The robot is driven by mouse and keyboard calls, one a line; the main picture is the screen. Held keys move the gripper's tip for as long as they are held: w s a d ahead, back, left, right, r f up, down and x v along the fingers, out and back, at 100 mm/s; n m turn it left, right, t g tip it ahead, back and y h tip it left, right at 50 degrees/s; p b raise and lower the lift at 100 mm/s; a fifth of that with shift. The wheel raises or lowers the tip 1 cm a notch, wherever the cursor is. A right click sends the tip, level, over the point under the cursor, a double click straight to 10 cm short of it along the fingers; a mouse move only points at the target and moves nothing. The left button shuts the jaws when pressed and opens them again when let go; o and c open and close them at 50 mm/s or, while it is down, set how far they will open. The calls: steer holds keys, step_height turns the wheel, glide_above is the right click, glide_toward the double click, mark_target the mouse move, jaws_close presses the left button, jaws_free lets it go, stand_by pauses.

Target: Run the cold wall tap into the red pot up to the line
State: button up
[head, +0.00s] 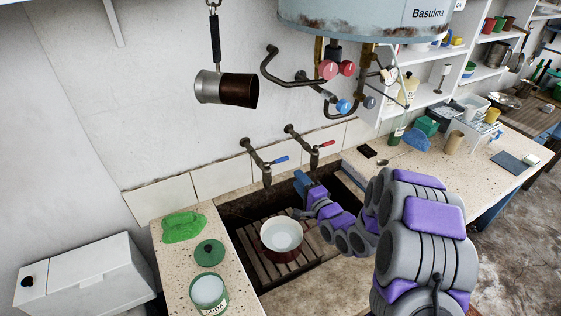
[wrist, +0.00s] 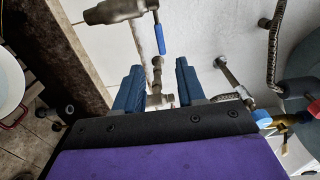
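The red pot (head: 282,250) with a pale inside stands upright on wooden slats in the trough. Its rim and a red handle show at the left edge of the wrist view (wrist: 10,85). Its fill line and any water level cannot be made out. The blue-levered cold tap (head: 262,163) is on the wall behind the pot; no stream shows at its spout. Its blue lever (wrist: 160,38) shows beyond my fingertips in the wrist view. My gripper (head: 303,182) is low by the trough's back wall, right of that tap. In the wrist view its blue fingers (wrist: 158,82) are apart and empty.
A red-levered tap (head: 312,152) is close above my gripper. A heater (head: 365,18) with pipes and a hanging metal mug (head: 225,88) are higher up. A green cloth (head: 184,227), green lid (head: 209,252) and soda tin (head: 209,293) occupy the left ledge.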

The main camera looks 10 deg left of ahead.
mark_target(283, 161)
steer(key=b+x, duration=0.1)
steer(key=x, duration=1.1)
steer(key=shift+w+a, duration=0.15)
steer(key=shift+w, duration=0.05)
steer(key=shift+c, duration=0.4)
jaws_close()
